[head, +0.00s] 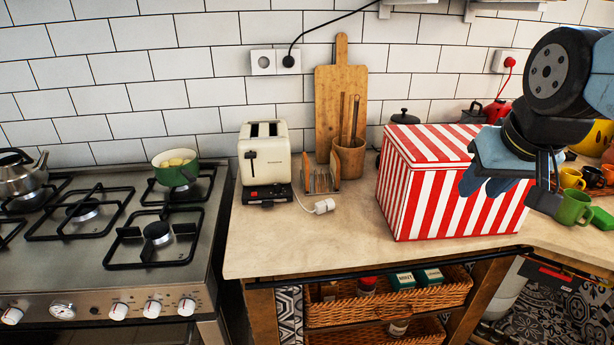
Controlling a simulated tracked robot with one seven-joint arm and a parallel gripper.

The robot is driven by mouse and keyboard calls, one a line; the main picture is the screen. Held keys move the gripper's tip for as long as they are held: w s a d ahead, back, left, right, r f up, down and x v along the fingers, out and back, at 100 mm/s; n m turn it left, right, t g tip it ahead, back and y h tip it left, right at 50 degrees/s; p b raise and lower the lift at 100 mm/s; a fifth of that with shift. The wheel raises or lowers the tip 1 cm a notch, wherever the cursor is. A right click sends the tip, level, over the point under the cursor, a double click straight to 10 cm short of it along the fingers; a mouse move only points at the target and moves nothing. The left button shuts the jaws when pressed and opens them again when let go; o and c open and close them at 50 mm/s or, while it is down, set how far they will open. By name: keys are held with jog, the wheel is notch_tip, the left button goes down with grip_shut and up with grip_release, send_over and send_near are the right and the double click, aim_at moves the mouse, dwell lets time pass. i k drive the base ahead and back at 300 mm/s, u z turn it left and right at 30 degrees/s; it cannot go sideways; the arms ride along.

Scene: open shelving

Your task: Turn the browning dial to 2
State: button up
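A cream toaster (264,160) with two slots on top stands on the counter, left of the middle, close to the tiled wall. A dark lever is on its front face. Its base is dark, with small red and light details low on the front. The browning dial and its setting are too small to make out. My gripper (485,187) is at the right, in front of the striped box and far to the right of the toaster. Its blue fingers point down and touch nothing that I can make out. Their gap is not clear.
A red-and-white striped box (432,195) stands between my gripper and the toaster. A toast rack (322,180), a white plug (324,206) and a cutting board (341,90) are right of the toaster. The stove (110,240) is left. The front counter is clear.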

aim_at(278, 187)
jog(key=z, duration=1.4)
jog(key=k, duration=0.9)
jog(key=u, duration=1.8)
jog(key=i, duration=1)
